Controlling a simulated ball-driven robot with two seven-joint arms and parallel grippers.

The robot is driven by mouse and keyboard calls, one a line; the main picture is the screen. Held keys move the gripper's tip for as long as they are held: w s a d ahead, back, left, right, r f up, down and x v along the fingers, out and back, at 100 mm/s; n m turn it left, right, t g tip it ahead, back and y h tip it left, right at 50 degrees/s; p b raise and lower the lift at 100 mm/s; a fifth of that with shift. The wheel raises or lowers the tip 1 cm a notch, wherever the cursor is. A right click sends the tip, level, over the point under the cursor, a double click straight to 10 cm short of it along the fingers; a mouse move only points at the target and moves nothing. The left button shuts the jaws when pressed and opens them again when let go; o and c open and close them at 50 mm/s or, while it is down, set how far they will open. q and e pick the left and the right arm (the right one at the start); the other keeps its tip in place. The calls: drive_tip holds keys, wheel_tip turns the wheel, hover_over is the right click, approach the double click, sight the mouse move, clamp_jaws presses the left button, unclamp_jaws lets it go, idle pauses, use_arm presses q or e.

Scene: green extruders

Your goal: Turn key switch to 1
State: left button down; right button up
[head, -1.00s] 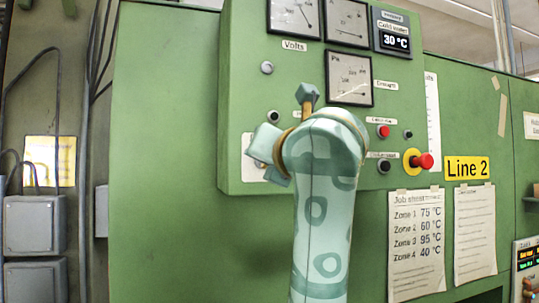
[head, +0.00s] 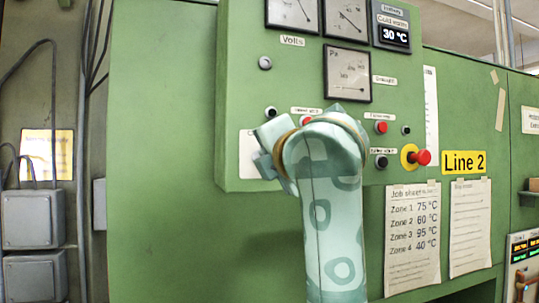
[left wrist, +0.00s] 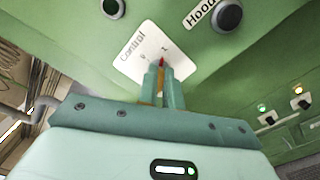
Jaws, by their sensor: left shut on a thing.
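The key switch (left wrist: 160,68) shows in the left wrist view as a small red and orange piece between my fingertips, in front of a white plate labelled Control (left wrist: 138,48). Its red tip lies just below the right-hand mark on the plate; a second mark sits to the left. My left gripper (left wrist: 161,82) is shut on the key switch. In the head view my left gripper (head: 268,148) is at the lower left of the green panel, and its wrist hides the switch and most of the plate. My right gripper is not in view.
The panel (head: 232,90) carries gauges, a display, buttons and a red emergency knob (head: 422,157) on a yellow ring, right of my arm. A dark knob by a Hood label (left wrist: 228,15) is close to the plate. Job sheets (head: 413,240) hang lower right.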

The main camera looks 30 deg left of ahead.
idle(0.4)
use_arm(q)
drive_tip(key=c, duration=1.6)
unclamp_jaws()
drive_tip(key=shift+d, duration=0.1)
drive_tip(key=shift+o, duration=0.2)
drive_tip(key=b+v, duration=0.3)
drive_tip(key=v, duration=1.3)
drive_tip(key=shift+d, duration=0.2)
